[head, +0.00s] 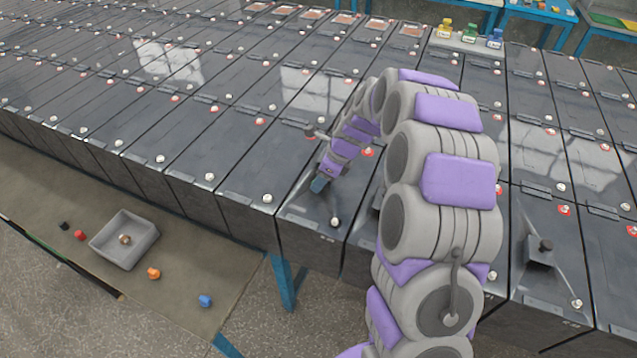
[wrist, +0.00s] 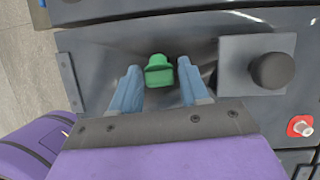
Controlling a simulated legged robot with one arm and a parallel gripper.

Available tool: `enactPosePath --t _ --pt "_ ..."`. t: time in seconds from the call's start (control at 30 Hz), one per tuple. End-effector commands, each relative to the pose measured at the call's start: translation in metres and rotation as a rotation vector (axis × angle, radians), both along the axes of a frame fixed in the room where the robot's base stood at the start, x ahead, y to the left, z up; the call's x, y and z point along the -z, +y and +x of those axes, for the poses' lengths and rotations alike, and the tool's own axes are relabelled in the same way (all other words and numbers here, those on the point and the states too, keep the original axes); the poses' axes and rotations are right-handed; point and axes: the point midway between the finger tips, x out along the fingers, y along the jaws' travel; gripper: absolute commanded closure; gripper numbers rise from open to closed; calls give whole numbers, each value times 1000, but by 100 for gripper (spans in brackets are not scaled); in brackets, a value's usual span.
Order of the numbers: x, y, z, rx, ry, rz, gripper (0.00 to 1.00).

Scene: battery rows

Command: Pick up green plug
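A green plug (wrist: 159,72) sits on a dark battery top in the wrist view. My gripper (wrist: 158,84) is open, with one blue finger on each side of the plug near the fingertips. I cannot tell whether either finger touches it. In the head view my gripper (head: 319,185) is low over a battery near its front edge, and the plug under it is hidden.
A square block with a round black knob (wrist: 271,70) stands right of the fingers. A grey tray (head: 125,240) and several small coloured plugs lie on the lower surface at left. Yellow, green and blue items (head: 470,33) stand at the back.

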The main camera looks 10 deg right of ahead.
Motion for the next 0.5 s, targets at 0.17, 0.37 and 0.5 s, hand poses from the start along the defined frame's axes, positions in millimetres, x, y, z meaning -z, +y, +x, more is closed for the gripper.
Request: enactPosePath --t 0.17,0.37,0.5 --pt "0 0 -1 -1 2 0 75" --pt "0 0 0 0 1 0 94" --pt "0 0 0 0 1 0 98"
